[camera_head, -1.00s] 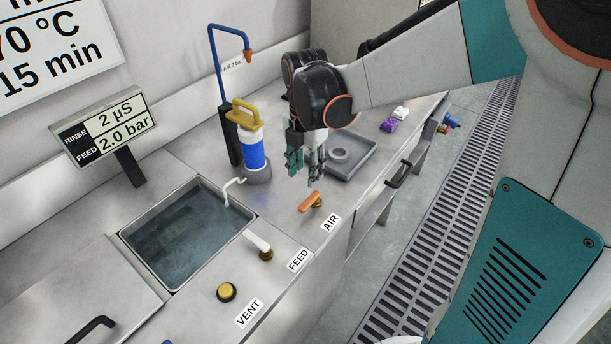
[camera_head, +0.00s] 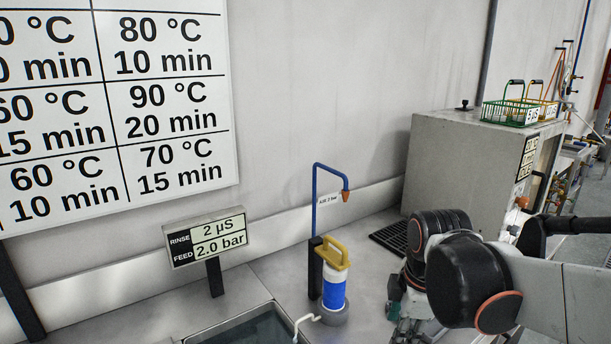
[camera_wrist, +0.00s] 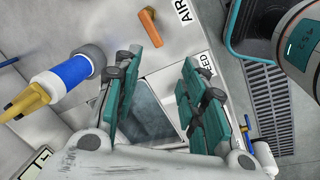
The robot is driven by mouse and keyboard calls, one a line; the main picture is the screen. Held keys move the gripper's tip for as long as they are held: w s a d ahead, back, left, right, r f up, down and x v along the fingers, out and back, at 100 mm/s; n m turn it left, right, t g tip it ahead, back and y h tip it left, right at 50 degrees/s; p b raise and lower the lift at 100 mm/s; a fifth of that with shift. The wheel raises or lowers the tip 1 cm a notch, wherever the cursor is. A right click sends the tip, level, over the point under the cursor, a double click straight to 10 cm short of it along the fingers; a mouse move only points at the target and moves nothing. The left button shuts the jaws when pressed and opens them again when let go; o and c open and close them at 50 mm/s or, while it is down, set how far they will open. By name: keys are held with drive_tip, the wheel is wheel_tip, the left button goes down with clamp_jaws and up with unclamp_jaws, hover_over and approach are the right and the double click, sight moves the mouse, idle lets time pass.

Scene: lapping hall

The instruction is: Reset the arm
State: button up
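My arm reaches in from the right in the head view, its dark wrist joints in front of the grey cabinet. My gripper (camera_head: 412,326) is partly cut off at the bottom of the head view. In the wrist view my gripper (camera_wrist: 165,75) shows its two teal fingers spread apart, with nothing between them. It is above the bench, and the sink (camera_wrist: 148,108) shows below and between the fingers. The blue and white cylinder with a yellow handle (camera_head: 335,287) stands upright left of my gripper, apart from it.
A blue bent pipe with an orange tip (camera_head: 317,195) rises behind the cylinder. A display (camera_head: 207,239) stands left. A grey cabinet (camera_head: 462,165) with wire baskets (camera_head: 510,112) stands right. In the wrist view an orange lever (camera_wrist: 133,29) lies near the AIR label.

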drive_tip(key=s+d+r+m+t, duration=0.1)
drive_tip(key=s+m+t, duration=0.3)
drive_tip(key=s+m, duration=0.6)
drive_tip(key=r+m, duration=0.1)
drive_tip(key=m, duration=0.5)
drive_tip(key=shift+r+t, duration=0.4)
